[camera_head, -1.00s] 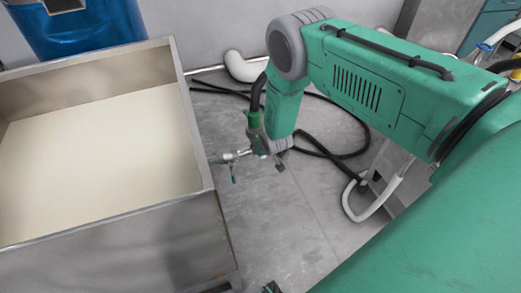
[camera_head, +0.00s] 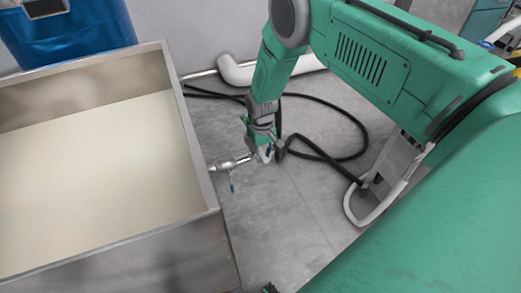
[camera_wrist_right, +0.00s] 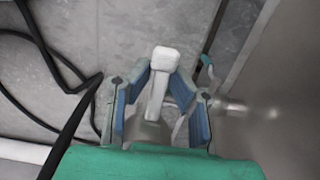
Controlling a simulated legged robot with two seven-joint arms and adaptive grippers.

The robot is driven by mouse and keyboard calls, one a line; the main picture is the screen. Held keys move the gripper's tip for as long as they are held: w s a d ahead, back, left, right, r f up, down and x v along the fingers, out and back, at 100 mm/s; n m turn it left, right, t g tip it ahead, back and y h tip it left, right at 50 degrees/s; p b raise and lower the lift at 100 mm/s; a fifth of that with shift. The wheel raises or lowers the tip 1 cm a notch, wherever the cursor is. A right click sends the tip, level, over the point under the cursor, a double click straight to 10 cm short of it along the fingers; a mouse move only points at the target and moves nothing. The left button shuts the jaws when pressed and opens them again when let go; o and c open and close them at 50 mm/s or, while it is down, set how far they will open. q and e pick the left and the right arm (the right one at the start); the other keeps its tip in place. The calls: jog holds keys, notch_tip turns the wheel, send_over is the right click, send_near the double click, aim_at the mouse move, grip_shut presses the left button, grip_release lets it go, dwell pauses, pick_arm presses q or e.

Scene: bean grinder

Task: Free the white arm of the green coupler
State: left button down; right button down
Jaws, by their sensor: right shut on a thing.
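My right gripper (camera_wrist_right: 159,78) is shut on the white arm (camera_wrist_right: 156,88), which stands between the blue-padded fingers in the wrist view. In the head view the right gripper (camera_head: 269,152) is small, beside the coupler and right of the metal tank. The green coupler cannot be made out clearly in the wrist view. My left gripper is not in view.
A black hose (camera_head: 345,114) loops over the floor to the right. A white pipe (camera_head: 235,74) runs along the wall. Grey floor is clear in front.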

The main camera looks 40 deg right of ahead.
aim_at(261, 150)
jog(key=shift+w+d+r, duration=0.1)
jog(key=shift+w+r, duration=0.1)
jog(key=shift+w, duration=0.15)
jog(key=c, duration=1.9)
grip_release()
jog(key=o, duration=0.3)
jog(key=shift+o, duration=0.2)
jog(key=shift+s+f, duration=0.1)
jog(key=shift+f, duration=0.05)
notch_tip(261, 150, up, 12)
jog(key=w, duration=0.1)
jog(key=shift+d, duration=0.15)
jog(key=shift+w+f, duration=0.1)
